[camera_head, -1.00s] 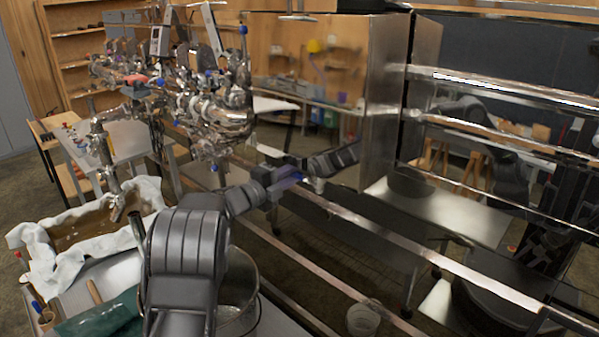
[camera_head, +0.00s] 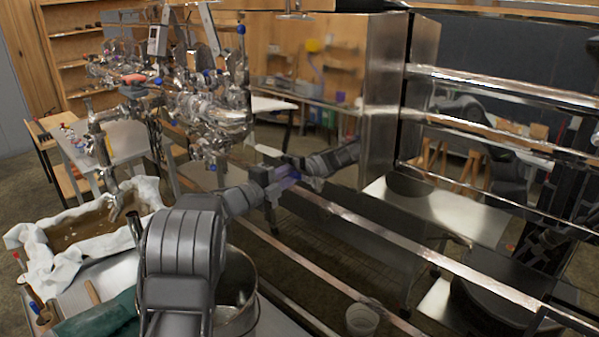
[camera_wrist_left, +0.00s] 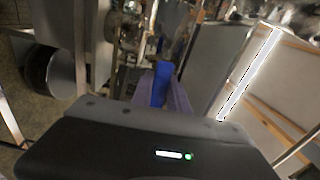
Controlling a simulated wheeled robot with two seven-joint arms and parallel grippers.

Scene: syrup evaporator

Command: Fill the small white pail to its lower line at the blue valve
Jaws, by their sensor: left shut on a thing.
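My left gripper (camera_head: 287,182) is at the front of the shiny steel tank, low down. It is shut on the blue valve handle (camera_wrist_left: 160,85), which stands between its purple-tinted fingers in the left wrist view. The valve's body and spout are mostly hidden by the gripper. A small whitish pail (camera_head: 362,319) shows low in the head view, beyond the near steel rails and well below the gripper. I cannot make out its lines or any syrup in it. My right gripper is not in view.
The steel tank (camera_head: 385,95) mirrors my arm. Long steel rails (camera_head: 400,245) cross the right side. A large steel pot (camera_head: 238,318) stands close behind my left arm. A cloth-lined box (camera_head: 75,228) is at the left, near pipes and valves (camera_head: 205,115).

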